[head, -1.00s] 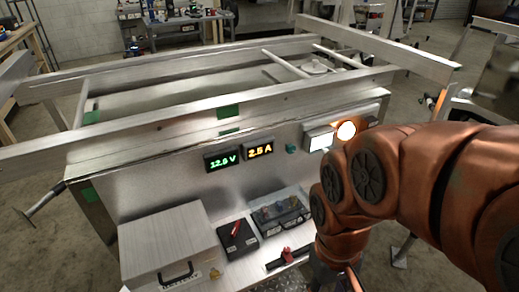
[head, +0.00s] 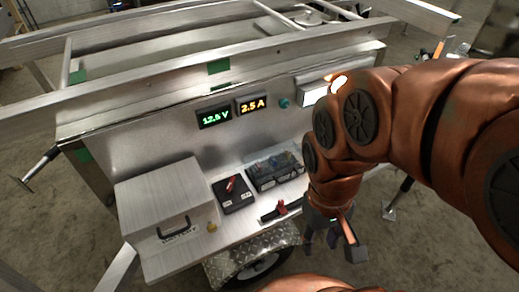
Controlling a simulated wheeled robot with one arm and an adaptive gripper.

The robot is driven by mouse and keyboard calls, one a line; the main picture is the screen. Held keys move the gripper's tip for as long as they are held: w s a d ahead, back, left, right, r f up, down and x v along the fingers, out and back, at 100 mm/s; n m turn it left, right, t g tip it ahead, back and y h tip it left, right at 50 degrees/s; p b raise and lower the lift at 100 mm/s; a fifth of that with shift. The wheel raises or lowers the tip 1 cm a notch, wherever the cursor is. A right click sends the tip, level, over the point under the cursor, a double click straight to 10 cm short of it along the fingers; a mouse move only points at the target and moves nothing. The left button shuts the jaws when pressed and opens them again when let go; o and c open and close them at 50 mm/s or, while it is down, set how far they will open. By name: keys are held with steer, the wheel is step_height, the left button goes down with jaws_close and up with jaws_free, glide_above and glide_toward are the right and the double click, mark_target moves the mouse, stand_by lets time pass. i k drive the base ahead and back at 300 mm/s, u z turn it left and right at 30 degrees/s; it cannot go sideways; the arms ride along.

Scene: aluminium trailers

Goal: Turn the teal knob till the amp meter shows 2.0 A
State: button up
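The small teal knob (head: 284,103) is on the trailer's upright metal panel, just right of the amp meter. The amp meter (head: 252,105) reads 2.5 A in orange digits. My gripper (head: 332,246) hangs below and right of the knob, near the trailer's front edge, clear of the knob. Its dark fingers are spread apart with nothing seen between them, so it looks open and empty. My copper-coloured arm comes in from the right and covers part of the panel's right side.
A volt meter (head: 214,118) reads 12.5 V. On the shelf are a metal box (head: 165,205), a black box with a red switch (head: 234,193), a battery (head: 275,171) and a red-handled part (head: 281,207). A lit white lamp (head: 314,96) is right of the knob.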

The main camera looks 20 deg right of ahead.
mark_target(283, 103)
steer(key=z, duration=1.65)
steer(key=k, duration=0.85)
steer(key=u, duration=1.7)
steer(key=i, duration=0.5)
steer(key=z, duration=0.05)
